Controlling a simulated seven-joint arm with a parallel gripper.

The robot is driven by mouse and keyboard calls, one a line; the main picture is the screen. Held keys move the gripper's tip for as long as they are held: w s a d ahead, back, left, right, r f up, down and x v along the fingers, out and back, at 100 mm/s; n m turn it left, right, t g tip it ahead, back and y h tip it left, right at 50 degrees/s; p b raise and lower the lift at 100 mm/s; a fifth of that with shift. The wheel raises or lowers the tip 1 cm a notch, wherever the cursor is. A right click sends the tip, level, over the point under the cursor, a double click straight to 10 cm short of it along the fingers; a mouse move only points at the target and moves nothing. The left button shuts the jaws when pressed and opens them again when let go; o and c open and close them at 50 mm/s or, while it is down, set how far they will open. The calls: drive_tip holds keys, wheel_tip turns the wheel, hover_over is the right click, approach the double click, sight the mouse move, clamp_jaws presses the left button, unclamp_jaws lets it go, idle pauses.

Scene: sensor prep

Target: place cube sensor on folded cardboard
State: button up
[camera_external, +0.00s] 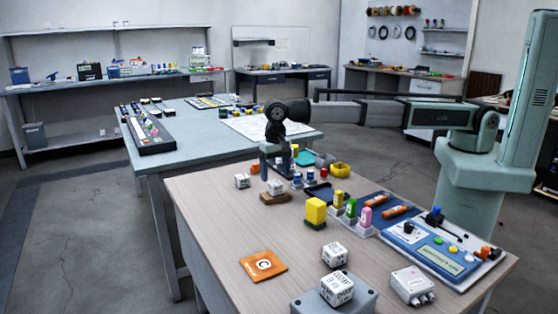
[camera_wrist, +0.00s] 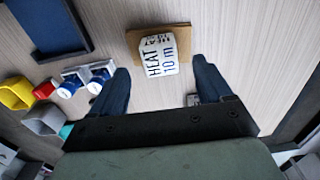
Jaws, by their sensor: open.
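A white cube sensor (camera_external: 275,187) with dark lettering sits on the brown folded cardboard (camera_external: 272,199) on the wood table. In the wrist view the cube (camera_wrist: 160,56), reading "HEAT 10 m", rests over the near edge of the cardboard (camera_wrist: 183,34). My gripper (camera_external: 276,168) is above and close to this cube. In the wrist view my gripper (camera_wrist: 161,68) is open, with one finger on each side of the cube and visible gaps. Another white cube (camera_external: 242,181) stands to the left. Two more are in front: one on the table (camera_external: 334,253), one on a grey box (camera_external: 337,288).
To the right stand a yellow block (camera_external: 316,211), several coloured bottles and a dark tray (camera_external: 320,191). Blue-and-white parts (camera_wrist: 72,83) lie left of my fingers in the wrist view. An orange card (camera_external: 264,265) lies in front. The table's left middle is clear.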

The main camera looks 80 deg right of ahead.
sight(275, 182)
wheel_tip(275, 182, up, 7)
drive_tip(key=shift+f, duration=0.15)
idle(0.6)
